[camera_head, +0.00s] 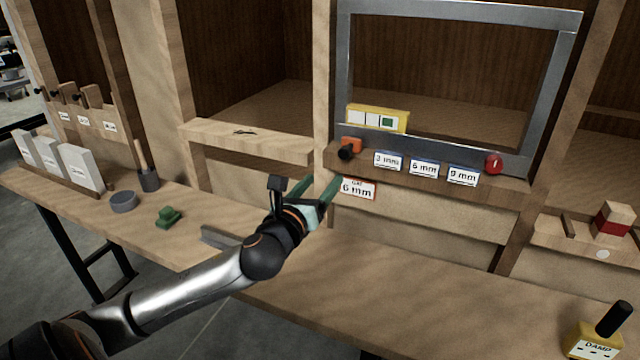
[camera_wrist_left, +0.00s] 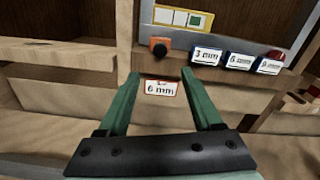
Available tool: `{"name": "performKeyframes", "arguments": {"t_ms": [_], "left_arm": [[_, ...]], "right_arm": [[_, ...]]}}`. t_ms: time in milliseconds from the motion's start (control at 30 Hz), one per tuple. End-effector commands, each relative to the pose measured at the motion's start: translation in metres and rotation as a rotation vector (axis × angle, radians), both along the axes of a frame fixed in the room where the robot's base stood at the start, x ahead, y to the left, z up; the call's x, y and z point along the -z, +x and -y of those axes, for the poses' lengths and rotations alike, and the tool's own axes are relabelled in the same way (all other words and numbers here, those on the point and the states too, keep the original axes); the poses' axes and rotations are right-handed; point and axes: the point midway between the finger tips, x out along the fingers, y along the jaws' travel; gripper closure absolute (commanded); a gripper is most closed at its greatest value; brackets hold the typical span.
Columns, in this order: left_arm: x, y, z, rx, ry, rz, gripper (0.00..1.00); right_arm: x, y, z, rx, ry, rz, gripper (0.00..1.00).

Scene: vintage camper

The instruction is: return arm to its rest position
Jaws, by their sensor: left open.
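My left arm reaches in from the lower left in the head view. Its left gripper (camera_head: 312,188) is open, with two green fingers pointing toward the shelf front below the metal frame. In the left wrist view the fingers of the left gripper (camera_wrist_left: 160,82) stand apart with nothing between them. Beyond them is a red-edged "6 mm" label (camera_wrist_left: 161,88), which also shows in the head view (camera_head: 357,188) just right of the fingertips. My right gripper is not in view.
A grey metal frame (camera_head: 555,85) holds a yellow panel (camera_head: 400,113). Blue-edged labels (camera_head: 423,169), an orange-black knob (camera_head: 349,147) and a red knob (camera_head: 493,163) line the ledge. The wooden bench (camera_head: 400,290) holds a green block (camera_head: 168,217) and a yellow "DAMP" block (camera_head: 590,345). Its middle is mostly clear.

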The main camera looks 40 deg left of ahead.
Motion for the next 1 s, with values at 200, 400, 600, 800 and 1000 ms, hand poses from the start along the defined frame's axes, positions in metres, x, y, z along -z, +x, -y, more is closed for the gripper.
{"name": "performKeyframes", "arguments": {"t_ms": [200, 400, 600, 800, 1000], "left_arm": [[0.000, 0.000, 0.000, 0.000, 0.000, 0.000, 0.33], [0.006, -0.002, 0.002, -0.003, -0.039, -0.008, 0.33], [0.074, -0.031, 0.018, -0.095, -0.511, -0.088, 0.33], [0.170, -0.103, 0.055, -0.408, -1.243, -0.189, 0.33], [0.230, -0.182, 0.097, -0.849, -1.791, -0.204, 0.33]], "right_arm": [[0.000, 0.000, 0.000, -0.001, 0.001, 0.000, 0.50], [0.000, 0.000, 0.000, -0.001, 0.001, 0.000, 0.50], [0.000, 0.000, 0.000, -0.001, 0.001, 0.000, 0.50], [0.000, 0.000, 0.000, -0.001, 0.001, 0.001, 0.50], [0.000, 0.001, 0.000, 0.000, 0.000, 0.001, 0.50]]}}
